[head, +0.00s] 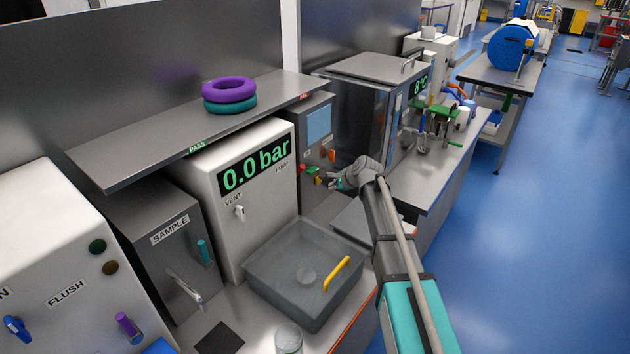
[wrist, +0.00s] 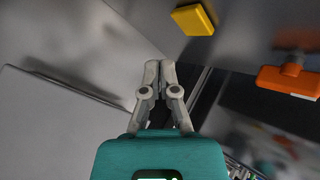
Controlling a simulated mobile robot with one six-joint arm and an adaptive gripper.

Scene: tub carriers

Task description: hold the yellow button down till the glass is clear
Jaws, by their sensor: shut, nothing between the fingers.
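The yellow button (wrist: 193,20) is a square block on a grey panel at the top of the wrist view. My gripper (wrist: 160,68) is shut and empty, its fingertips below and left of the button, with a visible gap in the picture. In the head view my gripper (head: 332,181) is at the front of a grey cabinet (head: 315,150), close to small coloured controls; the yellow one is too small there to make out surely. A pale blue pane (head: 319,123) is on the cabinet front. I cannot tell whether this is the glass meant.
An orange knob (wrist: 288,80) sticks out right of the yellow button. A white pump unit (head: 250,195) reading 0.0 bar stands left of the cabinet. A clear tub (head: 262,268) with a yellow handle is in front. A shelf (head: 130,160) with purple and teal rings hangs above.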

